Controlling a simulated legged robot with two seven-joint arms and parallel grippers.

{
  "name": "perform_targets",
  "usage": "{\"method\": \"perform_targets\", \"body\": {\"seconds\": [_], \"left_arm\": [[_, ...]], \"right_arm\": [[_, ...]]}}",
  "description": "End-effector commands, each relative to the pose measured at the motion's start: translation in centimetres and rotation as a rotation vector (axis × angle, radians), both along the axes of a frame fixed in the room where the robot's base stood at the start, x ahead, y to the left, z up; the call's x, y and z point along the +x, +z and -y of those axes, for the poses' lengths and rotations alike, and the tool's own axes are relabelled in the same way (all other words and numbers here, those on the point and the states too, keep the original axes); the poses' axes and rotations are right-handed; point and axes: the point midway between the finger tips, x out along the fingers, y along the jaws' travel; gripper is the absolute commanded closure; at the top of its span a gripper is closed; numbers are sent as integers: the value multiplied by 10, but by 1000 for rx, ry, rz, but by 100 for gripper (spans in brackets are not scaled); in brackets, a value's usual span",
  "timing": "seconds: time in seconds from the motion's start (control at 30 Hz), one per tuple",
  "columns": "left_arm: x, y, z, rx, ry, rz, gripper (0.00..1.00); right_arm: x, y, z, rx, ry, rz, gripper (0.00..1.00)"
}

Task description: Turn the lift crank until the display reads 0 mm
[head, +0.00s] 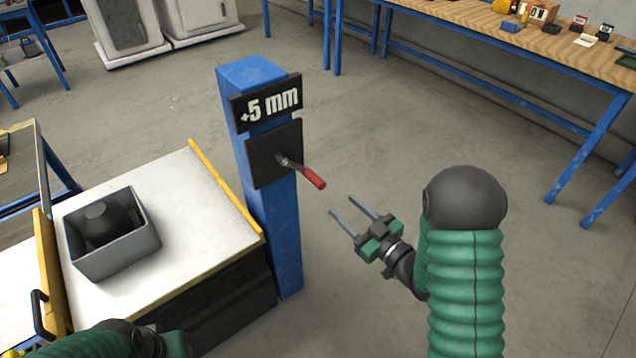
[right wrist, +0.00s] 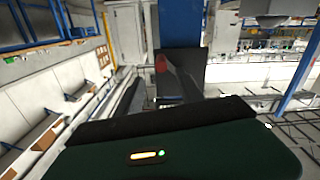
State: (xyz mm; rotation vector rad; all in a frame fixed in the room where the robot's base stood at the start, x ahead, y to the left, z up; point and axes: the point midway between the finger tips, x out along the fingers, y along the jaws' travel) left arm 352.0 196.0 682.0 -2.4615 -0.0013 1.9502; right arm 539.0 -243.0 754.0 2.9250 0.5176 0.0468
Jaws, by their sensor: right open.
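The lift crank shows in the head view with a red handle (head: 313,178) sticking out to the lower right from a dark plate (head: 262,160). The plate is on a blue post (head: 283,230). In the right wrist view the red handle (right wrist: 161,63) shows ahead, near the fingers. My left arm is at the bottom left of the head view; its gripper's fingers are not visible.
A white-topped platform (head: 185,215) with a yellow edge stands left of the post, carrying a grey bin (head: 150,243) with a dark object inside. A wooden workbench (head: 460,20) with blue legs runs along the back right. The floor between the post and that bench is clear.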

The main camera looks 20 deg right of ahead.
Motion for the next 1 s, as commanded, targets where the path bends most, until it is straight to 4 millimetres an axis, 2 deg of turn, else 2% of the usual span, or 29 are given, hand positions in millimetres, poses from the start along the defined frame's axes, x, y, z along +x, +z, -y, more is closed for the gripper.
{"method": "perform_targets", "body": {"seconds": [0.3,0.5,0.7,0.97,1.0], "left_arm": [[0,-16,0,0,0,0,64],[0,-24,0,0,0,0,64],[0,-27,0,0,0,-1,64],[0,-27,0,0,0,-1,64],[0,-27,0,0,0,-1,64]], "right_arm": [[77,-2,-29,-1,3,3,55],[120,-1,-45,1,0,2,55],[141,0,-52,2,-2,0,55],[142,1,-52,2,-2,-1,55],[142,1,-52,2,-2,-1,60]]}}
